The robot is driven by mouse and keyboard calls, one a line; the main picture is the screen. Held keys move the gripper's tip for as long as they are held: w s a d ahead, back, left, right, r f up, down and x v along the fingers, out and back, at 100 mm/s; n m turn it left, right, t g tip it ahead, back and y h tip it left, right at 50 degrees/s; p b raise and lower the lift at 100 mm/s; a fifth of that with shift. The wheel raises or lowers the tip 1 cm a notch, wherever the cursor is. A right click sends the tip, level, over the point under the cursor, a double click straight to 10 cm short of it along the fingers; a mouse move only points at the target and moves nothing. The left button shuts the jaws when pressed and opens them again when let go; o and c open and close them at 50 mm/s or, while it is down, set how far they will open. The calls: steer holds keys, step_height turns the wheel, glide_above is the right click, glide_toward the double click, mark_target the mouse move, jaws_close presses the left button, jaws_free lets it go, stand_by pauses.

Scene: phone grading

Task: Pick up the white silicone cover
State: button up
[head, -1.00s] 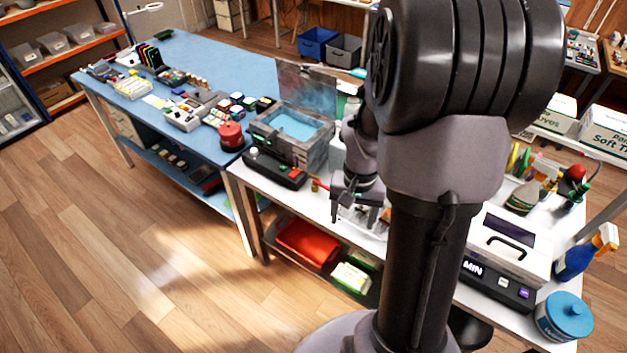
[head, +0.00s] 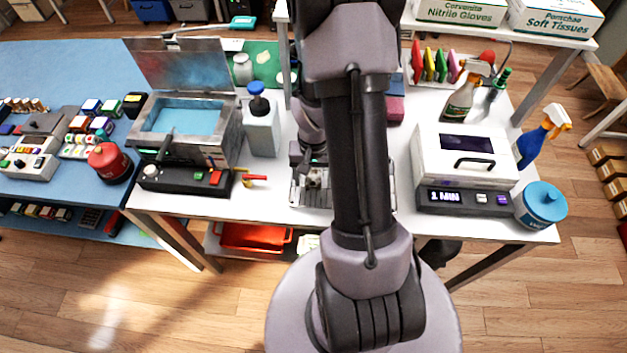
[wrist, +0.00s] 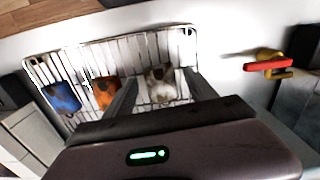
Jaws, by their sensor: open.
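In the wrist view a wire rack (wrist: 90,57) holds a blue piece (wrist: 63,97), an orange piece (wrist: 106,92) and a whitish piece (wrist: 162,84), which looks like the white silicone cover. My gripper (wrist: 160,77) is open, with its two fingers on either side of the whitish piece in the picture. I cannot tell how high the fingers are above it. In the head view my gripper (head: 309,174) is over the rack (head: 298,196) on the white table, and my arm hides much of the rack and its contents.
An ultrasonic-style bath (head: 190,130) with a raised lid and a pump bottle (head: 261,125) stand left of the rack. A red-handled valve (head: 254,178) sits close by. To the right are a white timer box (head: 465,165), a blue-lidded tub (head: 541,205) and spray bottles (head: 462,98).

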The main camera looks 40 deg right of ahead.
jaws_close()
